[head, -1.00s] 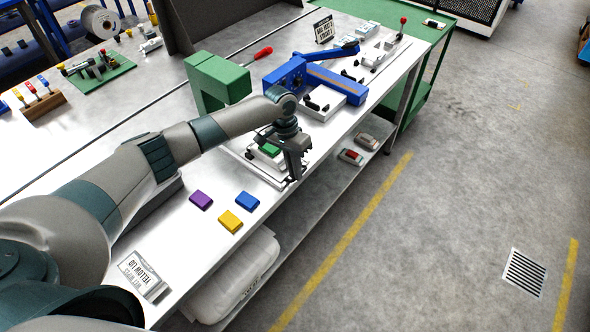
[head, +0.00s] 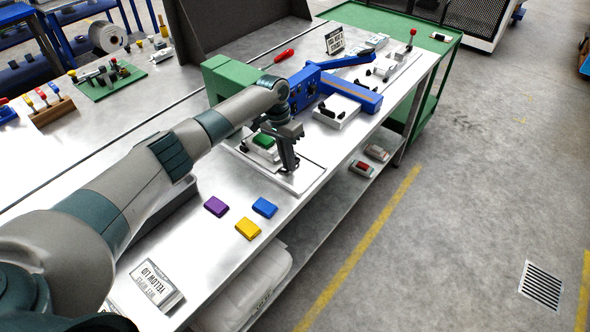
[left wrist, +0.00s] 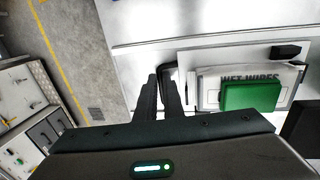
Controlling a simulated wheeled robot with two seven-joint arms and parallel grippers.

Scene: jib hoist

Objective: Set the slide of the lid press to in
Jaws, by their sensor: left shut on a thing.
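The lid press has a green frame (head: 222,75) on the bench in the head view. In front of it a white base plate (head: 303,180) reaches to the bench's front edge. A wet-wipes pack with a green lid (head: 263,141) sits on the slide, close to the frame. In the left wrist view the pack (left wrist: 207,90) and green lid (left wrist: 252,96) lie right of the fingers. My left gripper (head: 288,165) points down beside the pack. It is shut on the slide's dark handle (left wrist: 168,72), mostly hidden by the fingers (left wrist: 160,95). My right gripper is not in view.
A blue device (head: 305,90) with a long arm stands just right of the press. A red-handled tool (head: 284,55) lies behind.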

